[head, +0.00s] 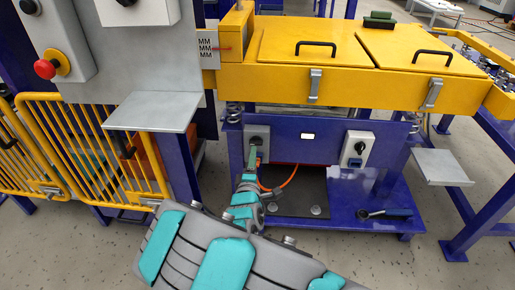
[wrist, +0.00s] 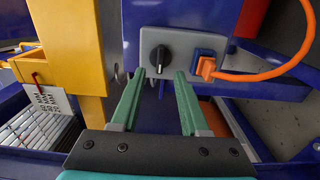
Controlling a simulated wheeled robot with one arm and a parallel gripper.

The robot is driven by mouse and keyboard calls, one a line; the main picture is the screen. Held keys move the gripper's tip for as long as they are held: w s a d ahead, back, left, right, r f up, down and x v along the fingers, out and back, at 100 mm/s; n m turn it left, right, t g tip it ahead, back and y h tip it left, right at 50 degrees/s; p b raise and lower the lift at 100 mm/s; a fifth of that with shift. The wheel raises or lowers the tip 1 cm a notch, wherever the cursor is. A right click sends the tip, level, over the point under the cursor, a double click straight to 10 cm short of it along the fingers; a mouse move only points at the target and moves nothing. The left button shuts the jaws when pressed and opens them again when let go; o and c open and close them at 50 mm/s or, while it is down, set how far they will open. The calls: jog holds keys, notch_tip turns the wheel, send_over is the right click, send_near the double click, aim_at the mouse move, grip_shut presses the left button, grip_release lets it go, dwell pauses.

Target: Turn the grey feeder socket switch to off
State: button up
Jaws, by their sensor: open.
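The grey feeder socket (wrist: 150,42) is a grey plate on the blue panel in the wrist view, with a black rotary switch (wrist: 160,57) on its left. The switch's grip looks roughly upright; its markings are too small to read. A blue outlet with an orange plug (wrist: 207,66) sits to its right. My gripper (wrist: 160,76) is open and empty, its two green fingers pointing at the switch, tips just below and either side of it. Whether they touch it I cannot tell. In the head view my gripper (head: 254,158) partly hides the grey socket (head: 259,131).
A second, paler switch box (head: 357,148) with a black knob and blue outlet is farther right on the panel. An orange cable (wrist: 285,68) loops right from the plug. A yellow post (wrist: 70,50) stands left. A grey shelf (head: 153,111) juts out at left.

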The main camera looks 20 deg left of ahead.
aim_at(256, 144)
jog(key=shift+x, duration=2.85)
jog(key=shift+c, duration=0.2)
grip_shut()
